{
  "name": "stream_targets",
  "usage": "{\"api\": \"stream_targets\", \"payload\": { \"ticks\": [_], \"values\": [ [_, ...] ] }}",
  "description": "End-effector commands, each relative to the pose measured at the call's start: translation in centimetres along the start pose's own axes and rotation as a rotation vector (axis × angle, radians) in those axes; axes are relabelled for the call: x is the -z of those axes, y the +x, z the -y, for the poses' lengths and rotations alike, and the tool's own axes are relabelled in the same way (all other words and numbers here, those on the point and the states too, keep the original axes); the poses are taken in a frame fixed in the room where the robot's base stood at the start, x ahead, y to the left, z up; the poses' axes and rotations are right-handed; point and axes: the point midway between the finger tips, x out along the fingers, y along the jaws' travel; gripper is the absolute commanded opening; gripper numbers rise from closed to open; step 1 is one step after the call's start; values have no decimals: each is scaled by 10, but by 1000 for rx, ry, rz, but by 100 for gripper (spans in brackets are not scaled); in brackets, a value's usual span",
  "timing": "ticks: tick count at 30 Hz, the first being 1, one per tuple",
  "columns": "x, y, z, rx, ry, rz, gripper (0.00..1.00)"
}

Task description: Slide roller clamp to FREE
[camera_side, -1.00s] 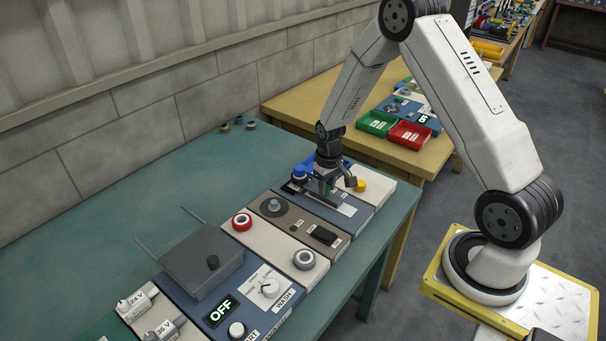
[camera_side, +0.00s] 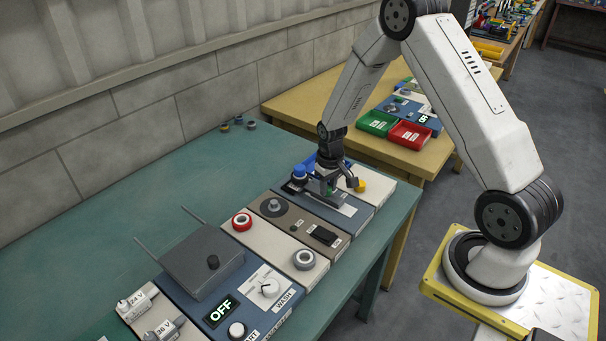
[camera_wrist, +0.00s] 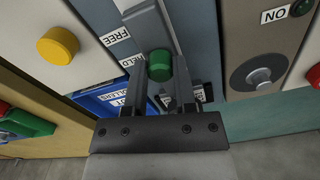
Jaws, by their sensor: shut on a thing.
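A FREE label (camera_wrist: 118,36) lies on the track's left, farther up the picture than the roller. A partly hidden label, apparently HELD (camera_wrist: 130,61), is beside the roller. In the side view my gripper (camera_side: 329,190) is low over the blue panel (camera_side: 366,207), and its fingers hide most of the roller.
A yellow button (camera_wrist: 58,46) is on the neighbouring pale panel. A blue knob (camera_side: 299,172) stands close to my gripper. A blue bin (camera_wrist: 110,98) is near the fingers. A brown panel with a grey dial (camera_side: 274,206) lies on the other side. The rear green tabletop (camera_side: 150,195) is mostly clear.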

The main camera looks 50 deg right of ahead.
Motion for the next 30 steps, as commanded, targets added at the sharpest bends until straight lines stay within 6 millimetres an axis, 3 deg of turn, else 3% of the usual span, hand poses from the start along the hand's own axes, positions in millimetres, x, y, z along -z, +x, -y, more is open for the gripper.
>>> {"api": "stream_targets", "payload": {
  "ticks": [9, 18, 19, 22, 30],
  "values": [
    [-27, -1, -7, -1, 0, 2, 0],
    [-31, 0, -8, 0, 1, 8, 0],
    [-31, 0, -8, 0, 1, 9, 37],
    [-30, 0, -8, 0, 1, 8, 68],
    [-29, 0, -8, -1, 1, 4, 69]
  ]
}}
